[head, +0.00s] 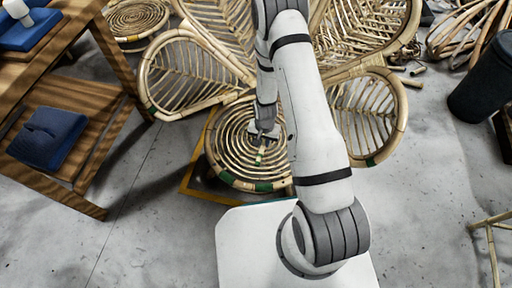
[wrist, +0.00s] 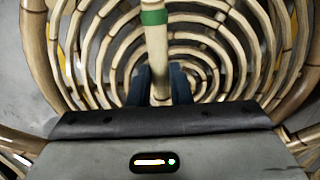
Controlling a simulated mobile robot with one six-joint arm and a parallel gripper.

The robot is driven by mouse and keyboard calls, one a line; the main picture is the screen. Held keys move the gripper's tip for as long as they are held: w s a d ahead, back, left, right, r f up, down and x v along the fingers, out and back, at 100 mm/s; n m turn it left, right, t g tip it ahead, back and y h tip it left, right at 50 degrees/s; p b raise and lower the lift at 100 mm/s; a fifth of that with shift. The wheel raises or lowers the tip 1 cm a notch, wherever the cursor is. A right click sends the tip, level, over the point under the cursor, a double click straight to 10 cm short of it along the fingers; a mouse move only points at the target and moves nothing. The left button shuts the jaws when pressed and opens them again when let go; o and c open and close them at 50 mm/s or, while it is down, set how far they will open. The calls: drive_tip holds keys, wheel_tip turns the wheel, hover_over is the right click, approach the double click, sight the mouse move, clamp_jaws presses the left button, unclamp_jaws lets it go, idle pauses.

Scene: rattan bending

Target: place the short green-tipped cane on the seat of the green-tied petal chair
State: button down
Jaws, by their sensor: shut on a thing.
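The petal chair has a round coiled-rattan seat (head: 222,150) with green ties on its front rim and large woven petals behind and beside it. My gripper (head: 263,136) is over the seat and shut on the short cane (head: 259,157), a pale stick with a green band. In the wrist view the cane (wrist: 156,48) stands between the two dark fingers (wrist: 160,84), its green band near the top edge. The coiled seat (wrist: 215,52) fills the view behind it. I cannot tell whether the cane touches the seat. My arm hides the seat's right part.
A wooden shelf (head: 85,130) with blue items (head: 47,138) stands at the left. Another round rattan piece (head: 135,18) is at the back left. A dark bin (head: 485,80) stands at the right, and a bamboo frame (head: 490,235) at the lower right. The floor at lower left is clear.

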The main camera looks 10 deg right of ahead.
sight(264, 143)
wheel_tip(264, 143, down, 3)
drive_tip(key=shift+f+b, duration=0.15)
drive_tip(key=shift+b, duration=0.45)
drive_tip(key=c, duration=1.8)
unclamp_jaws()
drive_tip(key=shift+f, duration=0.1)
drive_tip(key=o, duration=0.5)
